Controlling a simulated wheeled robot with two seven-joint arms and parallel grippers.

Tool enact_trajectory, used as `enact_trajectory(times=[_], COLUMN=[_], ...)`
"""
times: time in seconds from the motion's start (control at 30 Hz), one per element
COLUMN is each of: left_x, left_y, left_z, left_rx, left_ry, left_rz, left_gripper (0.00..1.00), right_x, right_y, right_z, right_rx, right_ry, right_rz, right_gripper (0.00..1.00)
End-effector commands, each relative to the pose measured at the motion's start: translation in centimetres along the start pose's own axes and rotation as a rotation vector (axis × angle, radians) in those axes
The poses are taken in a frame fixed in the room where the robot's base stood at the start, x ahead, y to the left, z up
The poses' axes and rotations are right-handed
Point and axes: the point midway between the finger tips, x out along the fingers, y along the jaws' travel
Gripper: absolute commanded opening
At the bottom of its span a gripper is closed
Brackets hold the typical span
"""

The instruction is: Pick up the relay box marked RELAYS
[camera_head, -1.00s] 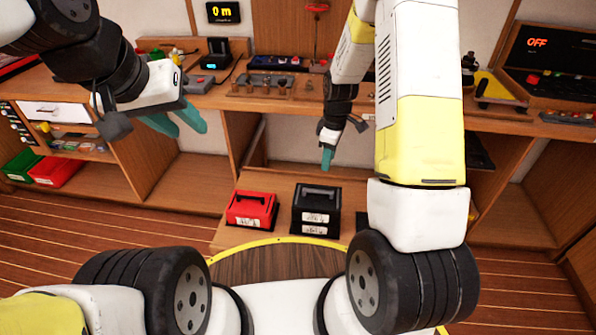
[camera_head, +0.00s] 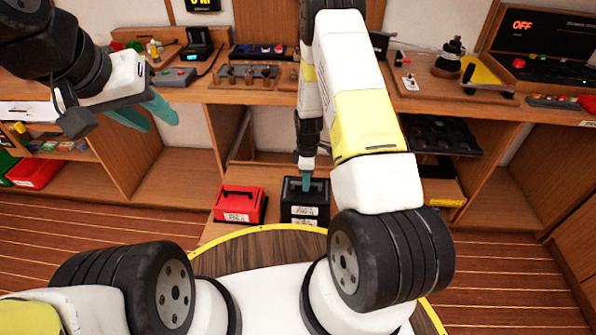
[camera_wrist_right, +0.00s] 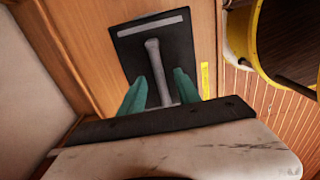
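A black box (camera_head: 305,209) with a handle on top and white labels on its front stands on the low wooden shelf. A red box (camera_head: 239,204) with a black handle and a white label stands to its left. The writing on the labels is too small to read, so I cannot tell which is marked RELAYS. My right gripper (camera_head: 306,184) is at the top of the black box. In the right wrist view its teal fingers (camera_wrist_right: 160,76) are apart, on either side of the grey bar handle (camera_wrist_right: 153,60). My left gripper (camera_head: 161,124) is open and empty, in the air at the left.
The wooden workbench (camera_head: 225,95) above the shelf carries several devices. A black slotted tray (camera_head: 440,134) is to the right of my right arm. A red bin (camera_head: 36,172) stands at the far left. The shelf floor left of the red box is clear.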

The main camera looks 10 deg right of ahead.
Motion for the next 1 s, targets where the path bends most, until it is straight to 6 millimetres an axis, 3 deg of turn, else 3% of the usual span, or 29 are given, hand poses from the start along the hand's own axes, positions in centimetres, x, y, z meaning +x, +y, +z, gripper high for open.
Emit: enact_trajectory(times=[0.2, 0.4, 1.0], left_x=[0.0, 0.0, 0.0], left_y=[0.0, 0.0, 0.0], left_z=[0.0, 0.0, 0.0], left_rx=[0.0, 0.0, 0.0], left_ry=[0.0, 0.0, 0.0], left_rz=[0.0, 0.0, 0.0], left_gripper=[0.36, 0.36, 0.36], right_x=[0.09, 0.07, 0.04], right_y=[0.01, 0.0, 0.01], right_z=[0.0, -0.01, -0.02], right_rx=[0.001, 0.001, 0.001], right_ry=[0.0, 0.0, 0.0], right_rz=[0.0, 0.0, 0.0], right_gripper=[0.39, 0.0, 0.0])
